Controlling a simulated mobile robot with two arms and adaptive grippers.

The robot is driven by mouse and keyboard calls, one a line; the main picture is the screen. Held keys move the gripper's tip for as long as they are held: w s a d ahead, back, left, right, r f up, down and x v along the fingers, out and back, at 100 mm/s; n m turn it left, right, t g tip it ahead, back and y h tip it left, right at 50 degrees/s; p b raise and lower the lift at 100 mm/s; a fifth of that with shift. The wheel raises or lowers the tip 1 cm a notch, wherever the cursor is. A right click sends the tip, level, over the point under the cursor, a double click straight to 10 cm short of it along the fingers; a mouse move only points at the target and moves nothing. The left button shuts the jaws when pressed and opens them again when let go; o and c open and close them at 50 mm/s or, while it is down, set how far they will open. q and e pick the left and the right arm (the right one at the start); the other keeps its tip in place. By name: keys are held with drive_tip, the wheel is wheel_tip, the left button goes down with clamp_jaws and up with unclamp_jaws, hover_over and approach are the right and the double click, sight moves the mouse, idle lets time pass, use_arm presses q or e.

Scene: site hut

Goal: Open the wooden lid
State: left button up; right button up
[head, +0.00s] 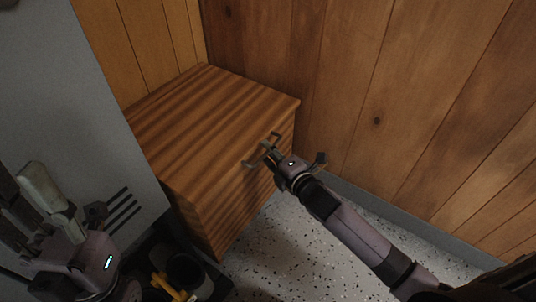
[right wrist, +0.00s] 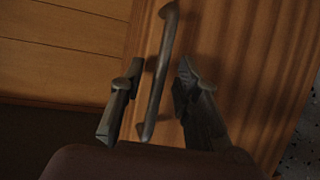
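The wooden lid (head: 205,108) is the striped brown top of a wooden box in the head view, and it looks closed. In the right wrist view the handle (right wrist: 154,100) runs between the two spread fingers of my right gripper (right wrist: 158,72), with gaps visible on both sides. Contact does not show. My left gripper (head: 120,207) is at the lower left of the head view, away from the box; its finger opening is unclear.
Wood-panelled walls (head: 350,85) stand behind and right of the box. A grey panel (head: 80,100) stands close on the left. Speckled floor (head: 285,245) is clear in front. A dark container with a yellow item (head: 172,288) is at the bottom.

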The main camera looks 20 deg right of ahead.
drive_tip(key=shift+w+a+f, duration=0.1)
drive_tip(key=shift+w+a, duration=0.05)
drive_tip(key=shift+w, duration=0.4)
clamp_jaws()
idle(0.5)
